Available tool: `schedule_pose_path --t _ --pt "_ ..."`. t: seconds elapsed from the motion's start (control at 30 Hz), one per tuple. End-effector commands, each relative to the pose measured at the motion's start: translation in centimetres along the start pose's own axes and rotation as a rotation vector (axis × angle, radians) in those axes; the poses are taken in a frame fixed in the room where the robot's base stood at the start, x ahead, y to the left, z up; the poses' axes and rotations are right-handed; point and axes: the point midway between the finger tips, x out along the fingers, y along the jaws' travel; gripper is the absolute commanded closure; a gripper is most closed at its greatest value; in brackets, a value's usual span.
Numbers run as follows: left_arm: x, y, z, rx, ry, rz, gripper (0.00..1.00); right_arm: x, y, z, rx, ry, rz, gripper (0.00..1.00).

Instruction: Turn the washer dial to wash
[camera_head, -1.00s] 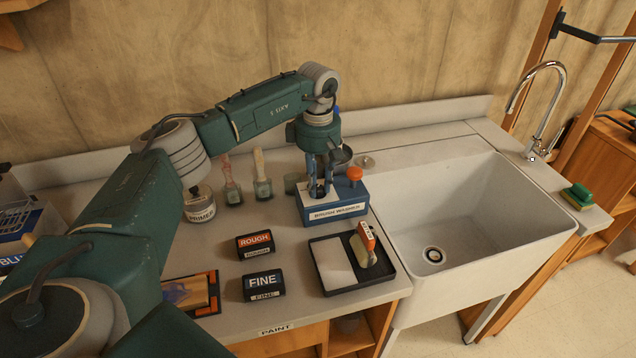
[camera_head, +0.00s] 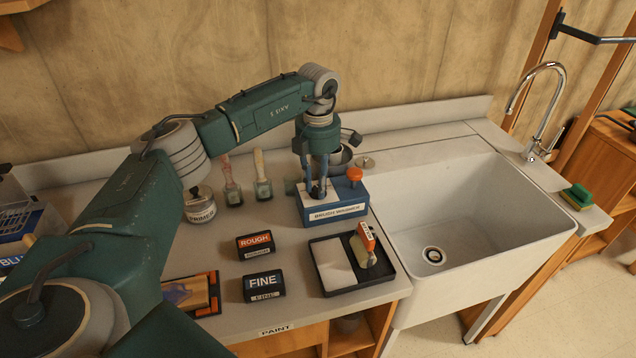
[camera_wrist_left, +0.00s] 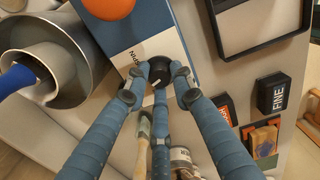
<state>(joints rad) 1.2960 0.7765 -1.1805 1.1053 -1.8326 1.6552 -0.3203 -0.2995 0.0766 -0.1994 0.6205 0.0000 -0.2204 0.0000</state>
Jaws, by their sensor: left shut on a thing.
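The brush washer (camera_head: 336,209) is a blue and white box with an orange knob (camera_head: 355,174) on top, standing on the counter left of the sink. Its dark round dial (camera_wrist_left: 158,68) shows in the left wrist view, with a small pale mark on it. My left gripper (camera_head: 318,194) points down over the washer's left part. In the left wrist view the blue fingers (camera_wrist_left: 160,78) are closed around the dial and touch it. The fingers partly cover the dial, and I cannot read which setting it points to.
A metal pot (camera_wrist_left: 52,60) stands beside the washer. Brushes (camera_head: 262,178) and a primer jar (camera_head: 199,206) stand to the left. Rough (camera_head: 255,245) and fine (camera_head: 264,285) blocks and a black tray (camera_head: 330,290) lie in front. The sink (camera_head: 470,220) is to the right.

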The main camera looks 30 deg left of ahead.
Motion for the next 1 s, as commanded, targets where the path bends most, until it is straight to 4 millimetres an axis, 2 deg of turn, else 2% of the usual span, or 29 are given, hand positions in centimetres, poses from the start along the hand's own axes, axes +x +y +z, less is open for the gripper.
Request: schedule_pose_path --t 0.5,0.7,1.0 --pt "-0.27 0.17 0.1 -0.463 -0.006 0.003 1.0 -0.48 0.39 0.09 -0.002 -0.002 0.004 0.6" --pt "-0.27 0.18 0.11 -0.586 -0.007 0.003 1.0 -0.6 0.43 0.1 -0.003 -0.002 0.005 0.6" --pt "-0.28 0.2 0.13 -0.681 -0.008 0.003 1.0 -0.68 0.41 0.1 -0.003 -0.002 0.004 0.6"
